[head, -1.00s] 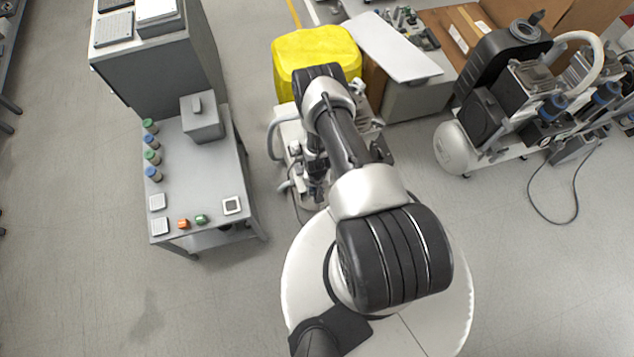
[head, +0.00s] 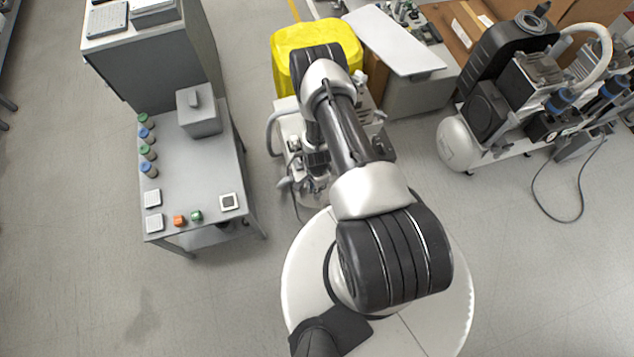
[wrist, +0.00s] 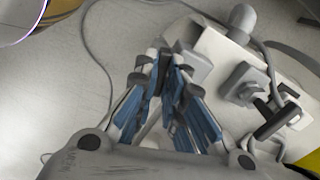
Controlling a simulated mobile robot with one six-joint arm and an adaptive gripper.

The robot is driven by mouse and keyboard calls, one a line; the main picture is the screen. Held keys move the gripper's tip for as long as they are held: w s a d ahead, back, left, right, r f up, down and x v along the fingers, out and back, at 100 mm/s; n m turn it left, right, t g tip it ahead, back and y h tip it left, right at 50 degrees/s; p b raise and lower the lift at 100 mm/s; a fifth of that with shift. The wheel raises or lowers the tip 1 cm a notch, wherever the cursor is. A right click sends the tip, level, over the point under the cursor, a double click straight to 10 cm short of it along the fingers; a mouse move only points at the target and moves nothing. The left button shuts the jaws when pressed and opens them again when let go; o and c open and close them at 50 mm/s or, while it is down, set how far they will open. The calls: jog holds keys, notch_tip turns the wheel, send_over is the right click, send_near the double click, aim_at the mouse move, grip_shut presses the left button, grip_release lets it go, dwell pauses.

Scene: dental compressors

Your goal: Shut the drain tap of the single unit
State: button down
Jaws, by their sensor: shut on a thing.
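The single unit (head: 288,126) stands on the floor in front of a yellow cover, partly hidden behind my arm. Its pale base (wrist: 222,62) and fittings show in the wrist view. My gripper (wrist: 166,66) is at the unit's near left end, its fingers drawn together at the tips. A small grey part (wrist: 196,70) shows right at the fingertips and seems to be the drain tap; the fingers hide most of it, so its lever angle cannot be told. In the head view my gripper is mostly covered by my arm.
The yellow cover (head: 290,48) is behind. A grey bench (head: 192,180) stands left; another compressor (head: 490,110) stands right.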

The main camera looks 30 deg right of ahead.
jog(key=shift+m+b, duration=0.3)
jog(key=shift+m, duration=1)
jog(key=c, duration=1.7)
grip_release()
jog(key=shift+r, duration=0.1)
notch_tip(320, 180, up, 12)
jog(key=shift+f, duration=0.1)
